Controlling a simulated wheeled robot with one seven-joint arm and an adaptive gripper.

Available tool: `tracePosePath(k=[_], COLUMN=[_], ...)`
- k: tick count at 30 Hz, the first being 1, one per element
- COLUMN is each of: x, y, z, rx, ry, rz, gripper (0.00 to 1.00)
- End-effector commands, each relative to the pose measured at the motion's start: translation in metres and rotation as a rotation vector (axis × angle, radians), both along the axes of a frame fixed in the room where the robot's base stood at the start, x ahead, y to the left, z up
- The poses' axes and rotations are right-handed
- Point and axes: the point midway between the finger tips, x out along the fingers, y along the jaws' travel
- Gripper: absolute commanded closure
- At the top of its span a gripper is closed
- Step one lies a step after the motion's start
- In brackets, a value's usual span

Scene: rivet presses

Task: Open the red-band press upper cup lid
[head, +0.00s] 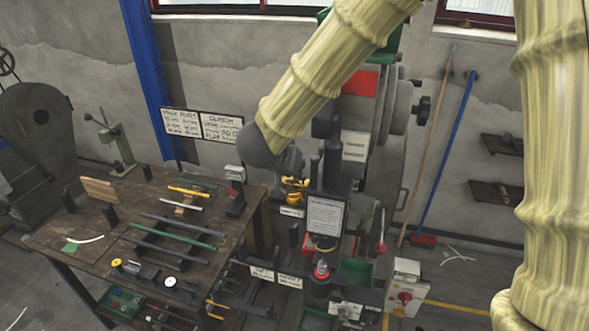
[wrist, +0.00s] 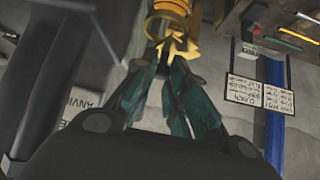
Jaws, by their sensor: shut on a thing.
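The red-band press (head: 385,140) stands right of the workbench, with a red patch high on its body. A yellow upper cup with its lid (head: 295,190) sits on its left side. In the wrist view the yellow cup part (wrist: 172,12) is a ring at the top, with a pointed yellow lid piece (wrist: 178,48) below it. My gripper (wrist: 172,62) is shut on this lid piece at its dark teal fingertips. In the head view my gripper is small and dark just above the cup, partly hidden by my arm. I cannot tell how far the lid is raised.
A wooden workbench (head: 70,238) with rods and small parts stands at left. In the wrist view, a dark post (wrist: 45,80) is close on the left.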

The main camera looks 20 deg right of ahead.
Motion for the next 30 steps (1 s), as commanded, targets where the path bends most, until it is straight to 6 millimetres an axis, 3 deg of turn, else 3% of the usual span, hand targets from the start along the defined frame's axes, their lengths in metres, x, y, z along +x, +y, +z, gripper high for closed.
tracePosePath(k=[15,30], x=[0.01,0.013], y=[0.002,0.005], z=[0.0,0.0], rx=[-0.001,-0.001], ry=[0.0,0.0], rz=[0.425,0.573], gripper=[1.0,1.0])
